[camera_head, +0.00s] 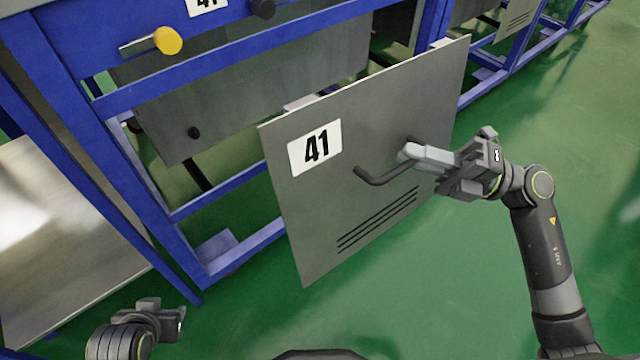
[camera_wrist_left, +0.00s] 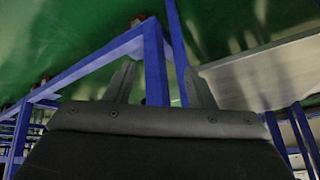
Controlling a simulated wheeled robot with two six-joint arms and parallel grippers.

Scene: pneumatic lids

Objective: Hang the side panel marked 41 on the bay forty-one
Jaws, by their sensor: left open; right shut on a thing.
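The grey side panel marked 41 (camera_head: 375,110) hangs tilted in front of the blue frame in the head view. It has a white label, a dark bar handle (camera_head: 378,178) and several slots low down. My right gripper (camera_head: 410,152) is shut on the panel's handle near its right end. The bay forty-one (camera_head: 130,97) is the blue frame behind, with a 41 plate at its top edge, partly cut off. My left gripper (camera_head: 180,318) is low at the left, empty and away from the panel. In the left wrist view its two fingers (camera_wrist_left: 160,85) stand apart.
A yellow knob (camera_head: 167,40) and a dark knob (camera_head: 263,8) sit on the bay's upper beam. Another grey panel (camera_head: 70,240) leans at the left. More blue frames stand at the back right. Green floor (camera_head: 420,290) is clear in front.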

